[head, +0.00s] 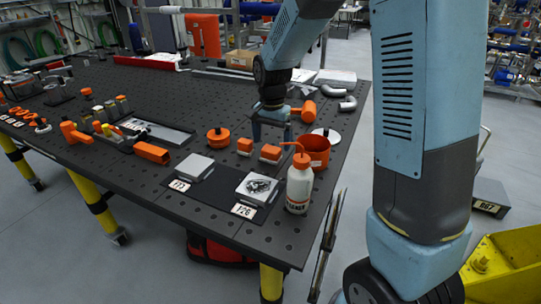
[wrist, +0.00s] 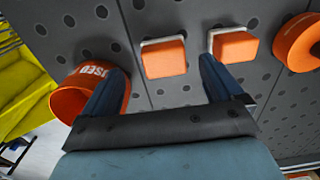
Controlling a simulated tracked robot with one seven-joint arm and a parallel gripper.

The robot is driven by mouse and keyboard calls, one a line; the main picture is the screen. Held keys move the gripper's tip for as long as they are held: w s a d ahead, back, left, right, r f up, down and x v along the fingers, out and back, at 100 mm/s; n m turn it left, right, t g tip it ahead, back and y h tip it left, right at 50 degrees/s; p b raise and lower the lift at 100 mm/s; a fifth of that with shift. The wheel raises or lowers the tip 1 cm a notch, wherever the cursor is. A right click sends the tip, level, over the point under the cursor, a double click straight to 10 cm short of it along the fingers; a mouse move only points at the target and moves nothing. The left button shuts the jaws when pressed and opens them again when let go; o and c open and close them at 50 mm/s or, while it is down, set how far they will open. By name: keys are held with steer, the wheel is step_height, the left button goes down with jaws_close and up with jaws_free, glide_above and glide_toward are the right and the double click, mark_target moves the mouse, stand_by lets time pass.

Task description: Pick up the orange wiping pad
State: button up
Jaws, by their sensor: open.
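Two small orange pads with pale bases lie side by side on the dark perforated table. One pad (head: 271,153) is nearer the orange cup and shows between my finger lines in the wrist view (wrist: 164,57). The other pad (head: 245,147) is beside it, just beyond my right finger in the wrist view (wrist: 236,46). Which one is the wiping pad, I cannot tell. My gripper (head: 272,128) is open and empty above the table by the pads, pointing down; its two fingers also show in the wrist view (wrist: 160,68).
An orange cup marked USED (wrist: 70,98) stands close to my left finger in the wrist view; it also shows in the head view (head: 315,150). A white bottle (head: 299,187) stands in front. An orange round part (head: 218,138) lies left of the pads.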

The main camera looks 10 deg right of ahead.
mark_target(271, 149)
steer(key=shift+w+f, duration=0.2)
steer(key=shift+f, duration=1.1)
steer(key=shift+w+f, duration=0.15)
steer(key=shift+f, duration=1.15)
steer(key=shift+c, duration=0.2)
steer(key=c, duration=1.1)
step_height(271, 149, up, 10)
steer(key=shift+r, duration=0.1)
